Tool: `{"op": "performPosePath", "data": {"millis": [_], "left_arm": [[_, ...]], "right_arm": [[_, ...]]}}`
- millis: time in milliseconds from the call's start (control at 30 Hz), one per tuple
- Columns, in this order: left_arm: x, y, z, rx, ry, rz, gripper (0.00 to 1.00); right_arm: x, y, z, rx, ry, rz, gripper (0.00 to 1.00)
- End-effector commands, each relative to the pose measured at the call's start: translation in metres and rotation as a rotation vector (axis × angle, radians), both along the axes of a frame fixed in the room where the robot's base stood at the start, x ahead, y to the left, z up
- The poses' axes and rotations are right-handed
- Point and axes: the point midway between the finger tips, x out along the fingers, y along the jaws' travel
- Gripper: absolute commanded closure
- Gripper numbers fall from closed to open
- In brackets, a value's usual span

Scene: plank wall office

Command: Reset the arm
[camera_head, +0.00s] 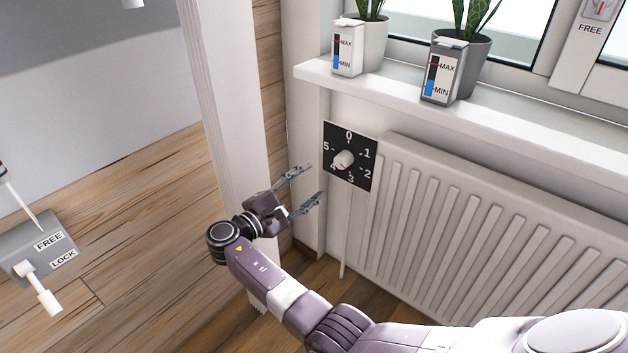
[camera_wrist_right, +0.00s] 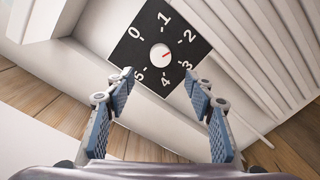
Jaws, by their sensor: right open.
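My right gripper (camera_head: 308,188) is open and empty in front of the wall, just left of and below a black dial plate (camera_head: 361,143). The plate carries white numbers 0 to 5 around a white knob (camera_head: 343,160). In the right wrist view my two fingers (camera_wrist_right: 160,112) are spread apart, with the plate (camera_wrist_right: 140,62) and its knob (camera_wrist_right: 160,52) beyond them. A red mark on the knob points between 2 and 3 there. The fingers do not touch the knob. My left gripper is not in view.
A white radiator (camera_head: 480,235) stands right of the plate. Above it, a windowsill (camera_head: 500,125) holds a white potted plant (camera_head: 373,45), a grey one (camera_head: 478,62) and MAX/MIN gauges. A grey FREE/LOCK box (camera_head: 45,245) with a lever is at left.

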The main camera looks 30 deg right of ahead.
Motion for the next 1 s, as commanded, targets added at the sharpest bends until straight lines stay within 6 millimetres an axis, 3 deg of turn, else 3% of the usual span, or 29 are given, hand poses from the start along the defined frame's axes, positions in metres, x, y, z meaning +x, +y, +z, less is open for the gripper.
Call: {"op": "performPosePath", "data": {"millis": [467,567,667,800,1000], "left_arm": [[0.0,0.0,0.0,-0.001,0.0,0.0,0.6],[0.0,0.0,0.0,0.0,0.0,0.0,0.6],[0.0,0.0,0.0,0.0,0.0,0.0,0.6],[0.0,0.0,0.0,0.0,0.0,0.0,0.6],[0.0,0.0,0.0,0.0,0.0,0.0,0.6]], "right_arm": [[-0.004,-0.002,-0.007,0.019,-0.001,-0.002,0.51],[-0.018,-0.008,-0.033,0.1,-0.013,-0.012,0.51],[-0.047,-0.016,-0.075,0.251,-0.042,-0.035,0.51],[-0.099,-0.019,-0.139,0.513,-0.101,-0.082,0.51],[-0.175,-0.006,-0.198,0.866,-0.196,-0.16,0.51]]}}
